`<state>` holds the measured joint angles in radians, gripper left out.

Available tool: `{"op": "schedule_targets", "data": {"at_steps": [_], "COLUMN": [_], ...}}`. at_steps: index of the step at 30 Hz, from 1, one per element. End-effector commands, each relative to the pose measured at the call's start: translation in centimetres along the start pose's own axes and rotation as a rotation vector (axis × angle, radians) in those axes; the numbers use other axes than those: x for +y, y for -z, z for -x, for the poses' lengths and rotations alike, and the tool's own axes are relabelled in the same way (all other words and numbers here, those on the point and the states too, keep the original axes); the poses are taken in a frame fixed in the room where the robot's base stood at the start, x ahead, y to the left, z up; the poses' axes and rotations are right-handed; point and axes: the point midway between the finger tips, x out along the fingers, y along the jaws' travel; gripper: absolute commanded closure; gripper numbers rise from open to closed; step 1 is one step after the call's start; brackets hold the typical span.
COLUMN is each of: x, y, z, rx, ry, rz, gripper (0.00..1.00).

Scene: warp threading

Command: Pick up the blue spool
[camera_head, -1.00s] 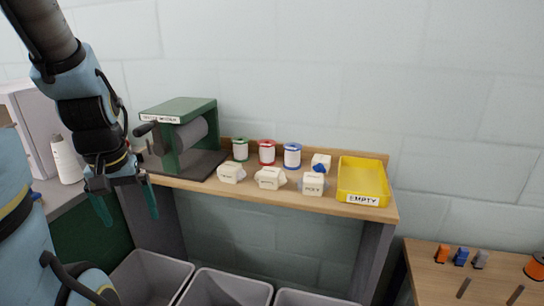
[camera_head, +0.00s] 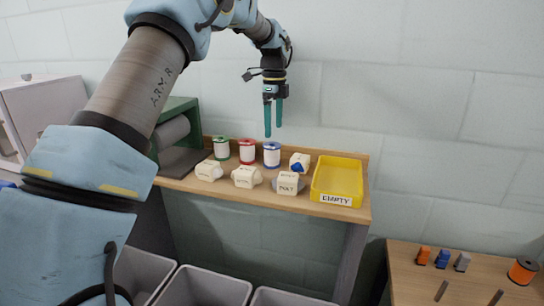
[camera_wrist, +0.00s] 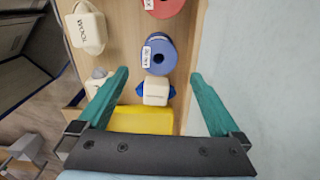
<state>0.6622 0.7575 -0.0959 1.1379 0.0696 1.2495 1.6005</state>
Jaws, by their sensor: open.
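The blue spool (camera_head: 272,154) stands upright on the wooden shelf, to the right of the red spool (camera_head: 247,151) and the green spool (camera_head: 221,148). My gripper (camera_head: 273,133) is open and empty, pointing down above the blue spool. In the wrist view, the blue spool (camera_wrist: 159,54) shows from above with its dark centre hole and a white label. It lies beyond the fingertips of my gripper (camera_wrist: 158,75), roughly midway between them and not touching either. The red spool (camera_wrist: 164,6) is at the top edge there.
A white block with blue ends (camera_head: 299,163) stands right beside the blue spool. Several labelled white blocks, one here (camera_head: 288,184), line the front of the shelf (camera_head: 228,197). A yellow tray marked EMPTY (camera_head: 319,190) is at the right. The wall is close behind.

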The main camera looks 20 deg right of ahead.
Motion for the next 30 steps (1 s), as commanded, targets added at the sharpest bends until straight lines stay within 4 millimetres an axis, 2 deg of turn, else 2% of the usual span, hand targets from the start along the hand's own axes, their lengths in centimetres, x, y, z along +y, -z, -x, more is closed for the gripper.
{"op": "schedule_targets", "data": {"at_steps": [7,17,24,30], "x": [0.0,0.1,0.3,0.3], "y": [0.2,-0.2,-0.5,-0.5], "z": [-3.5,-6.3,-9.7,-10.5], "rx": [0.001,0.000,0.000,-0.001], "ry": [-0.005,-0.003,-0.002,0.001], "rz": [-0.014,-0.011,-0.012,-0.012], "gripper": [0.00,0.00,0.00,0.00]}}
